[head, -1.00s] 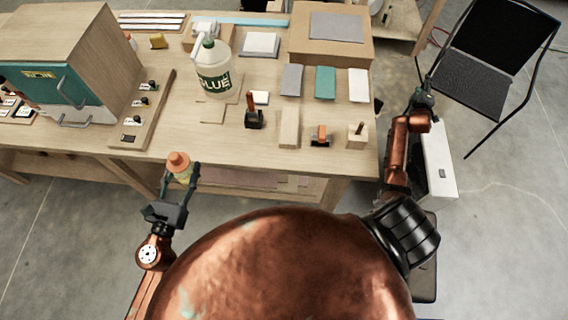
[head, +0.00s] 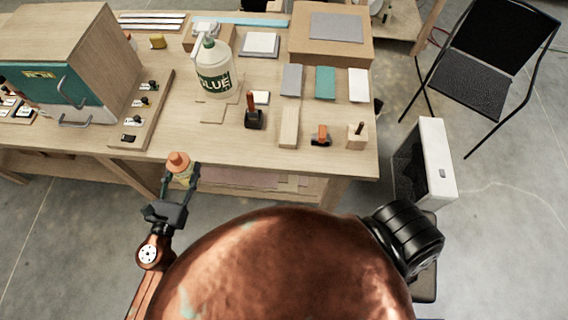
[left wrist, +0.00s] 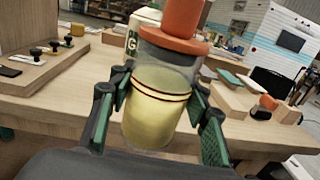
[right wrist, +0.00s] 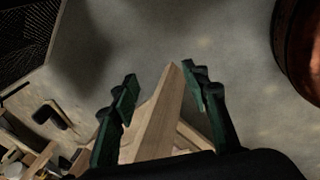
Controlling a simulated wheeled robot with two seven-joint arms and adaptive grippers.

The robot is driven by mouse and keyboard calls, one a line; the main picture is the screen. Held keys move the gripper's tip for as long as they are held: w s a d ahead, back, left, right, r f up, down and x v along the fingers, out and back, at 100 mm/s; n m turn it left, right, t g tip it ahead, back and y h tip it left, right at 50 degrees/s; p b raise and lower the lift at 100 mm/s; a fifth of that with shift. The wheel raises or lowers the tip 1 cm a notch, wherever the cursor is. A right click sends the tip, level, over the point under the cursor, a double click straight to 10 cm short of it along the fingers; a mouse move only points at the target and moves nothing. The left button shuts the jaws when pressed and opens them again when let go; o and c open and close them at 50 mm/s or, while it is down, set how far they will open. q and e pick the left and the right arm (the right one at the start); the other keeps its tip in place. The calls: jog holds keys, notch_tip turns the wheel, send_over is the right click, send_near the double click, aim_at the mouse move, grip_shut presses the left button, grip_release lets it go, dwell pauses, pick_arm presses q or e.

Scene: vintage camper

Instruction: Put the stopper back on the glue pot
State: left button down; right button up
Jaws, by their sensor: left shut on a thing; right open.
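The glue pot (left wrist: 158,105) is a clear jar with yellow contents and a red line around it. It also shows in the head view (head: 181,177), upright in front of the table's near edge. My left gripper (head: 182,172) is shut around its sides. An orange stopper (left wrist: 180,20), a wide disc with a cylinder above, sits on top of the pot; it shows in the head view too (head: 178,161). I cannot tell how firmly it is seated. My right gripper (right wrist: 159,76) is open and empty, with the floor and a pale wooden piece beyond it. It is outside the head view.
The wooden table (head: 235,150) carries a large glue bottle (head: 213,72), a stamp (head: 254,115), wooden blocks (head: 289,127) and a cabinet (head: 75,60). A white-and-black box (head: 436,160) stands on the floor at right, near a black chair (head: 480,75).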

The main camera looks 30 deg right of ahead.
jog(key=s+a+f+m+y, duration=0.1)
jog(key=s+a+f, duration=0.1)
jog(key=a, duration=0.5)
jog(key=s+a+f+m+g+y, duration=0.1)
jog(key=s+a+f+m, duration=0.1)
jog(key=s+a, duration=0.3)
jog(key=a, duration=0.3)
jog(key=shift+f, duration=0.15)
jog(key=shift+w, duration=0.1)
pick_arm(q)
jog(key=shift+s+a+y, duration=0.15)
jog(key=shift+a+y, duration=0.15)
jog(key=s+a+n+t+y, duration=0.2)
jog(key=s+a+n+y, duration=0.1)
jog(key=a, duration=0.4)
jog(key=s+a+f+n+t+y, duration=0.1)
jog(key=s+a+n+t+y, duration=0.1)
jog(key=a+n+y, duration=0.3)
jog(key=s+a+y, duration=0.1)
jog(key=a+y, duration=0.2)
jog(key=shift+s, duration=0.2)
pick_arm(e)
jog(key=shift+c, duration=0.3)
